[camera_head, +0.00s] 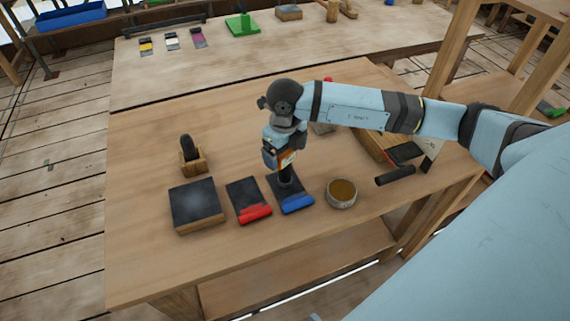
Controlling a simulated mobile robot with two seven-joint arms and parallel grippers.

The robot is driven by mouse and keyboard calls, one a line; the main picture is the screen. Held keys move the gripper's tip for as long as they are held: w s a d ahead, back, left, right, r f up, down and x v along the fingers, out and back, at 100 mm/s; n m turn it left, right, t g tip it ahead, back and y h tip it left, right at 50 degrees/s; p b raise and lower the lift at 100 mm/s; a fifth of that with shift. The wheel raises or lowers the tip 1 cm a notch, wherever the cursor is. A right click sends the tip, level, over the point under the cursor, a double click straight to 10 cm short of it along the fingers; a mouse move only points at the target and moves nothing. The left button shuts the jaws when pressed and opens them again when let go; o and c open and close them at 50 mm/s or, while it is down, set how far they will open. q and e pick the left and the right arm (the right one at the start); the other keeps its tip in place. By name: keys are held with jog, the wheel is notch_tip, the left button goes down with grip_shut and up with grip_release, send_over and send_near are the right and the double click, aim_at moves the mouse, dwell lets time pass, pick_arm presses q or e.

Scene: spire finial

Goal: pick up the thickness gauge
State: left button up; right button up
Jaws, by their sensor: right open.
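My right gripper (286,180) points down over a flat dark pad with a blue edge (296,204). Its jaws are small and dark here, and I see nothing held in them. I cannot tell whether it touches the pad. I cannot pick out the thickness gauge for certain. A similar dark pad with a red edge (254,213) lies just left of the gripper. A dark upright piece in a wooden holder (192,163) stands further left. My right arm comes in from the right and hides part of the table behind it. My left gripper is not in view.
A black-topped block (196,215) sits at the front left and a round bowl with amber contents (341,199) at the right. A black cylinder (395,176) lies further right. The wooden table (140,230) is bare at its left. Another bench (190,75) stands behind.

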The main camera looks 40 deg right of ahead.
jog(key=shift+f, duration=0.3)
jog(key=c, duration=1.2)
jog(key=shift+r, duration=0.2)
